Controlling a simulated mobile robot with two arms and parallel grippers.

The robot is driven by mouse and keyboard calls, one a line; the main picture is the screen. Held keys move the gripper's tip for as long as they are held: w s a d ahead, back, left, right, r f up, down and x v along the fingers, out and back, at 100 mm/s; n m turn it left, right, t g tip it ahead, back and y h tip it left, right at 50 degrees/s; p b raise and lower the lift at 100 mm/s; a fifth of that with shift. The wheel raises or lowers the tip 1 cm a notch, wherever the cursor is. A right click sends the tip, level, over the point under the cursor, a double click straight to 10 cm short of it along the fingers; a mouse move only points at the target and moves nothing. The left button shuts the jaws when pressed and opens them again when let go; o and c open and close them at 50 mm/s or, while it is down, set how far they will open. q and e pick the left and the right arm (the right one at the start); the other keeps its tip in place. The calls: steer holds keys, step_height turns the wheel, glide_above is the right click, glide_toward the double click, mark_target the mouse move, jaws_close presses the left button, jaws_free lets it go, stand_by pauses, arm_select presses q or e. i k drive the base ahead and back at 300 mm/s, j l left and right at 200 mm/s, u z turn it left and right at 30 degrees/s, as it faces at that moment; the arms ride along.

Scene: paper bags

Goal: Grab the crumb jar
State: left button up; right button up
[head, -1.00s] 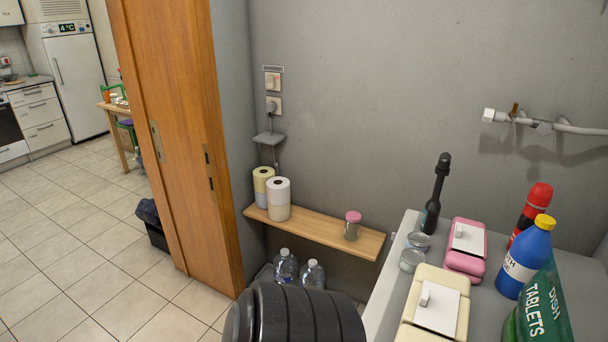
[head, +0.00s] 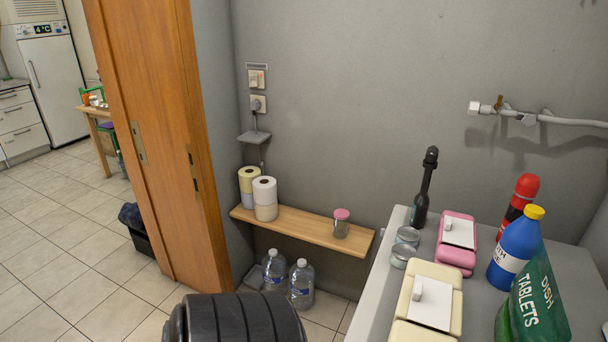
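A small glass jar with a pink lid (head: 341,224) stands upright on a narrow wooden wall shelf (head: 290,226), near the shelf's right end. It looks like the crumb jar, but I cannot read any label. A dark ribbed cylindrical shape at the bottom middle of the head view may be part of my own arm. Neither of my grippers shows in the head view.
Paper rolls (head: 265,199) stand at the shelf's left end. Water bottles (head: 300,283) stand on the floor below. A grey counter (head: 386,287) at right holds a pink box (head: 457,243), cream boxes, bottles and a green bag (head: 538,305). A wooden door (head: 160,130) is at left.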

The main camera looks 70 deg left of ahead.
mark_target(340, 228)
steer(key=j+u, duration=0.1)
steer(key=u, duration=1.85)
